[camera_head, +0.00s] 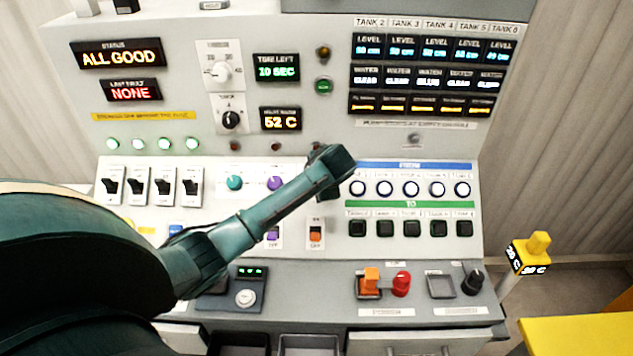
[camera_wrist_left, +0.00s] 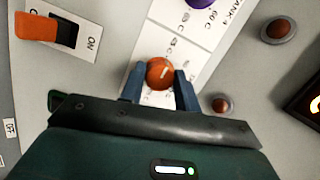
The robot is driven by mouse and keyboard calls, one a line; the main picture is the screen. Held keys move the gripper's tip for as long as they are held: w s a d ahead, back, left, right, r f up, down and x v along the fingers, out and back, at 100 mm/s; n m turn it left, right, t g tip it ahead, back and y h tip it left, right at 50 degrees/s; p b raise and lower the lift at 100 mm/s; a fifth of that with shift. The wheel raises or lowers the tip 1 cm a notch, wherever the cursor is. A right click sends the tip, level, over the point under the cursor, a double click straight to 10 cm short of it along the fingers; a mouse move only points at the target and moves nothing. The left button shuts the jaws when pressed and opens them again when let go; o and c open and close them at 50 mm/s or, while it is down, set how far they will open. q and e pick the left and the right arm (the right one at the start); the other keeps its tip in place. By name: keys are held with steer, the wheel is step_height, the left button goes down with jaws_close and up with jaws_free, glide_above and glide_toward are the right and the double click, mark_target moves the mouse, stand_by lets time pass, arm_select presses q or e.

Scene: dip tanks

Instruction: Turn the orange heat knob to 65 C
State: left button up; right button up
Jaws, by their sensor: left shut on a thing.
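The orange heat knob (camera_wrist_left: 160,73) sits on a white label plate with C markings in the left wrist view. My left gripper (camera_wrist_left: 160,88) has one finger on each side of the knob and is shut on it. A pale pointer line shows on the knob's face, but the number it points at is not readable. In the head view my left gripper (camera_head: 333,168) reaches the panel right of the purple knob (camera_head: 275,183), and the arm hides the orange knob. A display (camera_head: 281,119) reads 52 C. My right gripper is not in view.
An orange rocker switch (camera_wrist_left: 36,27) lies near the held knob. Round buttons (camera_head: 411,188) and dark square buttons (camera_head: 411,228) are to the right.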

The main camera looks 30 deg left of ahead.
arm_select(q)
steer(key=m, duration=0.4)
steer(key=shift+m+t+y, duration=0.3)
steer(key=shift+t, duration=0.1)
steer(key=m+t, duration=0.1)
steer(key=m, duration=0.3)
steer(key=shift+m, duration=0.3)
steer(key=m+t, duration=0.1)
steer(key=m, duration=0.3)
steer(key=shift+m, duration=0.4)
steer(key=m+h, duration=0.1)
steer(key=m, duration=0.4)
steer(key=shift+a+t, duration=0.1)
steer(key=shift+t, duration=0.3)
steer(key=m+h, duration=0.1)
steer(key=m, duration=0.3)
steer(key=shift+m, duration=0.4)
steer(key=m+h, duration=0.1)
steer(key=m, duration=0.3)
steer(key=shift+m, duration=0.4)
steer(key=m+h, duration=0.1)
steer(key=m, duration=0.3)
steer(key=shift+m, duration=0.4)
steer(key=shift+m+h, duration=0.3)
steer(key=shift+m, duration=1.6)
steer(key=shift+g, duration=0.3)
